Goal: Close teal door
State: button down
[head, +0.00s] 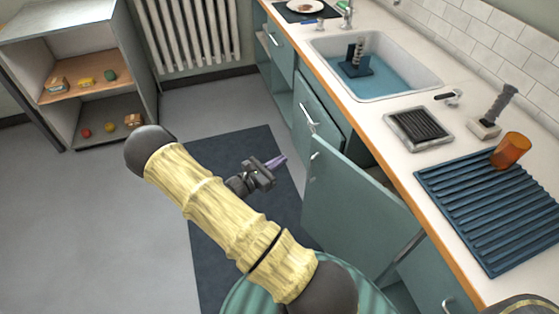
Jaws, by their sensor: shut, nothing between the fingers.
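A teal cabinet door (352,212) under the counter stands swung open into the room, with a small pale handle near its upper left corner. A dark gap of the cabinet shows behind its top edge. My gripper (279,161) is shut and empty, with purple fingertips pointing right toward the cabinets. It hangs over the dark floor mat, left of the open door's free edge, and appears apart from it. My arm hides part of the floor and mat.
Another teal front (318,115) with a long handle is left of the open door. The counter holds a sink (428,78), a black ridged tray (418,130), a blue drying mat (470,222) and an orange cup (511,150). Open shelves (140,65) stand at left. Floor between is clear.

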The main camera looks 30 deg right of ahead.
aim_at(312, 140)
jog(key=d, duration=0.3)
jog(key=w+d, duration=0.1)
jog(key=d, duration=0.7)
jog(key=shift+w+d, duration=0.15)
jog(key=shift+w, duration=0.15)
jog(key=shift+w, duration=0.1)
